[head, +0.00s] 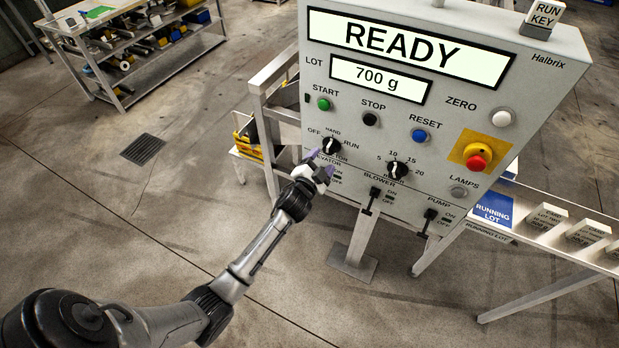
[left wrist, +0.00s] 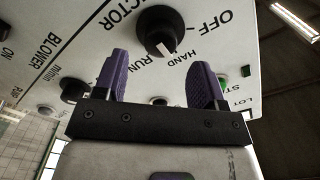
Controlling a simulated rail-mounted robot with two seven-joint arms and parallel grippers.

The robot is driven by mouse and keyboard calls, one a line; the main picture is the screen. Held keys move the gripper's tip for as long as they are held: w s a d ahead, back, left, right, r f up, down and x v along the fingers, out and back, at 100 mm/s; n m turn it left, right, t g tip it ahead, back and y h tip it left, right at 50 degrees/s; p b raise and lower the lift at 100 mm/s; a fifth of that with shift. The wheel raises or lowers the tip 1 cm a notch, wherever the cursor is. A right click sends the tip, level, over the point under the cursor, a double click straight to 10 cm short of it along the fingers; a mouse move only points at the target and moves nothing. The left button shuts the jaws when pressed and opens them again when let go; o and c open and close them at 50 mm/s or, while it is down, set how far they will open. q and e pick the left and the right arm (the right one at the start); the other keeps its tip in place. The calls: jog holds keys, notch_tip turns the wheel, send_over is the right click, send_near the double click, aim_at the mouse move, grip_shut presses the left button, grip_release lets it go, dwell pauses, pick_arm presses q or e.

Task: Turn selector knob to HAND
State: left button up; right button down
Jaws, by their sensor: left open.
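The selector knob (head: 331,146) is a black knob with a white pointer mark on the grey panel, with OFF, HAND and RUN labels around it. In the left wrist view the knob (left wrist: 159,28) is seen from close by, and its white mark appears to point towards the HAND label. My left gripper (head: 321,164) is open, with purple fingers just below the knob in the head view. In the left wrist view the fingers (left wrist: 158,72) stand apart, the knob beyond and between them; contact is not visible. My right gripper is not in view.
The panel also carries a second knob (head: 397,168), a green START button (head: 323,104), a red emergency button (head: 477,156) and BLOWER (head: 374,196) and PUMP (head: 430,216) switches. A bench with labelled blocks (head: 543,218) stands at right. The floor at left is open.

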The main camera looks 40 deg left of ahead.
pick_arm(q)
jog(key=v, duration=0.8)
jog(key=shift+s, duration=0.35)
jog(key=shift+d, duration=0.1)
